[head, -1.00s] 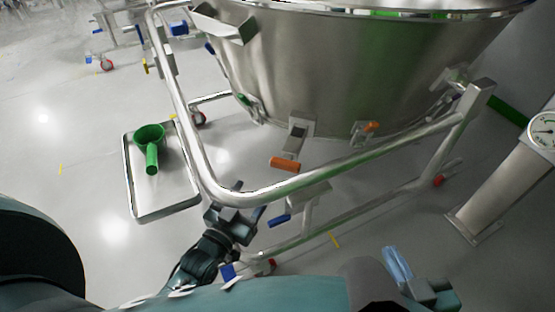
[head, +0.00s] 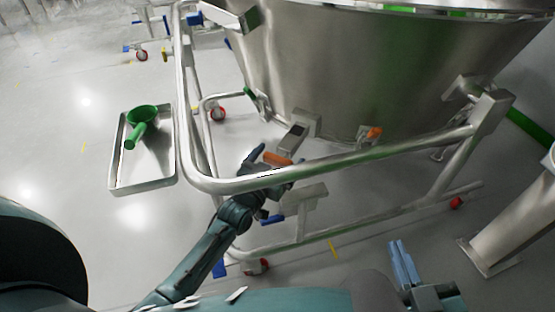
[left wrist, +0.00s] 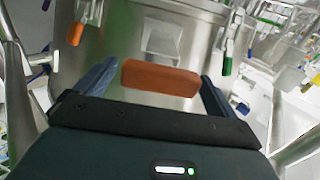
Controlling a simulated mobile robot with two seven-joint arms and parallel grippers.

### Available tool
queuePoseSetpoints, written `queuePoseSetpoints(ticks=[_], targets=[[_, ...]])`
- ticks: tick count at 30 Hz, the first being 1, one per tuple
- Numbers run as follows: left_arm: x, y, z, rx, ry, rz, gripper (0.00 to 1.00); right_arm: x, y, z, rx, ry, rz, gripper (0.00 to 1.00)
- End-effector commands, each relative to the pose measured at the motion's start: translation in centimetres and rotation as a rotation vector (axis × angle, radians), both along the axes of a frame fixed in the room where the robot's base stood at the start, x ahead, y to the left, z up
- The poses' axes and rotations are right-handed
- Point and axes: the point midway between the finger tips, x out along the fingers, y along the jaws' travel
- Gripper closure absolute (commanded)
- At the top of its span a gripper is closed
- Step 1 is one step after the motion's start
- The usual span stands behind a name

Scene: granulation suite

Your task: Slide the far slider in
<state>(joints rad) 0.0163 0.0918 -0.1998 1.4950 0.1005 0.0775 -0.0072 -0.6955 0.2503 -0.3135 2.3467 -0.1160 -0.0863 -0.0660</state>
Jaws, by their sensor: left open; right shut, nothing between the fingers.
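An orange slider handle (head: 277,158) sits on a metal bracket low on the steel vessel's near side. My left gripper (head: 268,170) is open around this handle, behind the frame's rail, which partly hides it. In the left wrist view the handle (left wrist: 160,78) lies between the two blue fingers, with gaps at both sides; touching is not clear. Another orange-handled fitting (head: 374,133) is on the vessel further right, and a green-ended one (head: 262,104) is at its left. I cannot tell which is the far slider. My right gripper (head: 402,262) is shut and empty at lower right.
A curved steel rail (head: 330,166) runs in front of the vessel (head: 350,75), close to my left arm. A tray (head: 145,184) with a green scoop (head: 141,120) is at left. A steel post (head: 515,220) stands at right.

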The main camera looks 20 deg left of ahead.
Motion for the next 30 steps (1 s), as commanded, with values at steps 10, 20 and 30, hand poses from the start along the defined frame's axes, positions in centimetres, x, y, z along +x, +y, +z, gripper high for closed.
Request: queuePoseSetpoints(ticks=[10, 20, 30], targets=[[-0.03, 0.0, 0.01, 0.0, 0.0, 0.0, 0.25, 0.0, -0.01, 0.02, 0.0, 0.0, 0.0, 1.0], [-0.04, 0.02, 0.0, 0.0, 0.0, 0.0, 0.52, 0.01, -0.02, 0.01, 0.0, 0.001, 0.0, 1.0], [-0.03, 0.02, 0.1, 0.0, 0.0, 0.0, 0.68, 0.0, -0.03, 0.14, -0.001, 0.006, 0.0, 1.0]])
